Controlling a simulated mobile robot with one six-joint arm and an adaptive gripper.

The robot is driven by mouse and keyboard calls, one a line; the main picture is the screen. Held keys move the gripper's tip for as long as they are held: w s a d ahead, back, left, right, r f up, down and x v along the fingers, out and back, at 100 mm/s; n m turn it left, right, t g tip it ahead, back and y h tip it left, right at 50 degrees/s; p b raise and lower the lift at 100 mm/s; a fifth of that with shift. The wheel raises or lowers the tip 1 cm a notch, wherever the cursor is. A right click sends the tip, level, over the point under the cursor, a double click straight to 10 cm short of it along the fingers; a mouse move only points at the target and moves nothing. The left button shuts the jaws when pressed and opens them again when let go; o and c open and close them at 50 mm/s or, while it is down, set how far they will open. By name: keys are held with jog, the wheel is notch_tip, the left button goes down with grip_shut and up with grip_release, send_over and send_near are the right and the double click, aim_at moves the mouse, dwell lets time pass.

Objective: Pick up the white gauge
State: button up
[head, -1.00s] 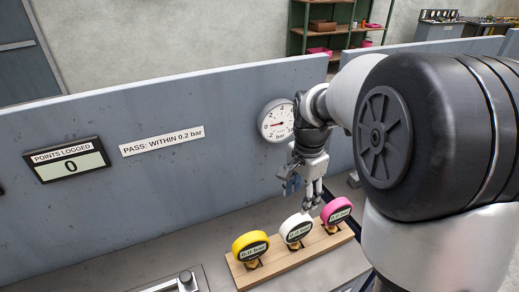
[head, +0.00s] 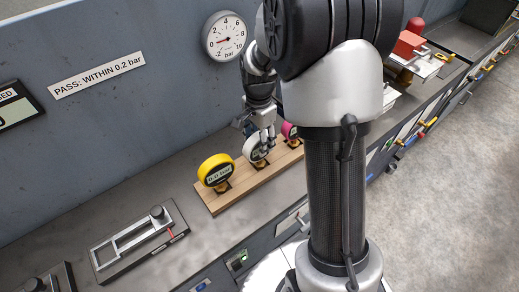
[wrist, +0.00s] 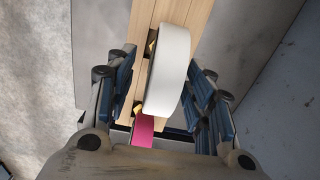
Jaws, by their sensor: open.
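The white gauge (head: 255,149) stands upright in the middle of a wooden rack (head: 232,194), between a yellow gauge (head: 215,169) and a pink gauge (head: 289,130). My gripper (head: 264,147) is above and around it, fingers pointing down, partly covering its face. In the wrist view the white gauge (wrist: 169,72) shows its rim between my open fingers, with a gap on both sides. The pink gauge (wrist: 143,131) shows partly below it there. My arm hides part of the rack's right end in the head view.
A dial (head: 229,35) and a label (head: 97,74) are on the grey wall panel behind the bench. A metal slide fixture (head: 139,244) lies left of the rack. A red block (head: 408,44) stands at the back right. Bare bench lies between the fixture and the rack.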

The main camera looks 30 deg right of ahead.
jog(key=f, duration=0.1)
jog(key=f+b, duration=0.1)
jog(key=f, duration=0.1)
jog(key=f+b, duration=0.1)
jog(key=f, duration=0.1)
jog(key=shift+w+d, duration=0.25)
jog(key=shift+w, duration=0.05)
jog(key=shift+c, duration=0.5)
grip_shut()
